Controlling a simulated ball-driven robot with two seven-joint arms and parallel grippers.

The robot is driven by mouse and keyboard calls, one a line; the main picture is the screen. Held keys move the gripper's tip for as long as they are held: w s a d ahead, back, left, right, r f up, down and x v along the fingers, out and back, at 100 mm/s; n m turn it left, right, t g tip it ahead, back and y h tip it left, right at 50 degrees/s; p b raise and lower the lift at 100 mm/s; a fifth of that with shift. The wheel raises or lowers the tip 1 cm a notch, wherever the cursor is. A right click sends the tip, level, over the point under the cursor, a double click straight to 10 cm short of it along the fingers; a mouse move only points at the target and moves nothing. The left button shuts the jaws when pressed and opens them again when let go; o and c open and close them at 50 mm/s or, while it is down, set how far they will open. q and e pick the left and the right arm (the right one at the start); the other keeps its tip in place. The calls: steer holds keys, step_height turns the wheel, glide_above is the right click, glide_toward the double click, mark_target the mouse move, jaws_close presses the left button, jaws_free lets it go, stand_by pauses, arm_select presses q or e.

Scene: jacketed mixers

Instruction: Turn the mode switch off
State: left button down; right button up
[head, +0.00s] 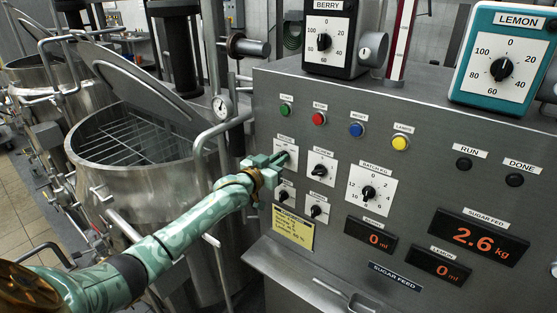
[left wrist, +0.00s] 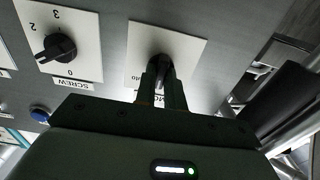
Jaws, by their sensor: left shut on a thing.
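The mode switch has a white plate (head: 284,143) at the upper left of the knob rows on the grey panel. The plate also shows in the left wrist view (left wrist: 185,47), with part of a label starting "MO". My left gripper (head: 280,160) reaches in from the left, in front of this plate. In the left wrist view its fingers (left wrist: 160,84) are shut on the switch knob (left wrist: 163,63). The fingers hide most of the knob, so its exact setting cannot be read. My right gripper is in neither view.
The screw knob (head: 320,170) sits close on the right, with other knobs below. A batch knob (head: 368,192), coloured buttons and displays fill the panel. A yellow note (head: 293,228) hangs below. A steel vessel (head: 145,180) and pipe (head: 200,150) stand left.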

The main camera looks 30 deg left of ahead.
arm_select(q)
steer(key=c, duration=1.5)
jaws_free()
steer(key=s, duration=0.5)
steer(key=s+a, duration=0.1)
steer(key=s, duration=0.4)
steer(key=s+b, duration=0.1)
steer(key=s, duration=0.5)
steer(key=shift+s+a, duration=0.1)
steer(key=shift+a, duration=0.05)
steer(key=shift+f, duration=0.1)
